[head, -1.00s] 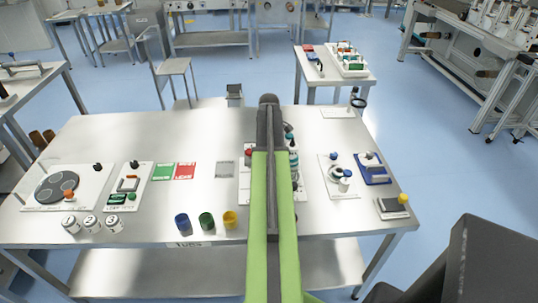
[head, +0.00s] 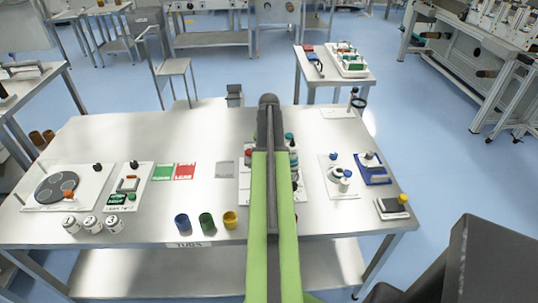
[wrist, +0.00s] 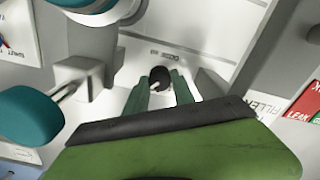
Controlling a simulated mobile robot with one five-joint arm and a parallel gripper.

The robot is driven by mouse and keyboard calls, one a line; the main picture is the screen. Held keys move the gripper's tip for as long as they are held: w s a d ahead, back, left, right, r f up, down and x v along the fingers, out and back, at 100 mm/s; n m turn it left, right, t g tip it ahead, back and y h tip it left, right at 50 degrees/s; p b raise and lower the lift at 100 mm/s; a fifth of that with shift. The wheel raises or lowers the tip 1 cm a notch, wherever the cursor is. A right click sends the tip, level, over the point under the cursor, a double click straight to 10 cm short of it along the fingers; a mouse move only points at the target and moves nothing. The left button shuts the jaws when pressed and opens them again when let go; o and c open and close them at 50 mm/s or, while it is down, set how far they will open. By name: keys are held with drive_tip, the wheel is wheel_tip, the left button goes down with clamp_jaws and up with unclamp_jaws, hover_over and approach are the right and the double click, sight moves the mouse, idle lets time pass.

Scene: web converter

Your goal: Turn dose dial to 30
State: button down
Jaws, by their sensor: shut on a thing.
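The dose dial (wrist: 159,76) shows in the wrist view as a small dark round knob on a pale panel, below small lettering that seems to read DOSE. My gripper (wrist: 160,84) is shut on it, with one green finger on each side. The dial's scale and pointer are too small or hidden, so I cannot tell its setting. In the head view my arm covers the dial and the gripper. Parts of the white machine (head: 244,188) show on both sides of the arm.
In the wrist view a teal rounded part (wrist: 30,115) and a grey block (wrist: 84,78) stand left of the fingers. Red and green cards (wrist: 305,102) lie to the right. On the table (head: 130,230), coloured cups (head: 206,221) stand left of my arm.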

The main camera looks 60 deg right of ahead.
drive_tip(key=shift+m, duration=0.3)
idle(0.4)
drive_tip(key=c, duration=1.1)
unclamp_jaws()
drive_tip(key=shift+o, duration=0.2)
wheel_tip(320, 180, up, 17)
drive_tip(key=p, duration=1.7)
drive_tip(key=shift+r, duration=0.2)
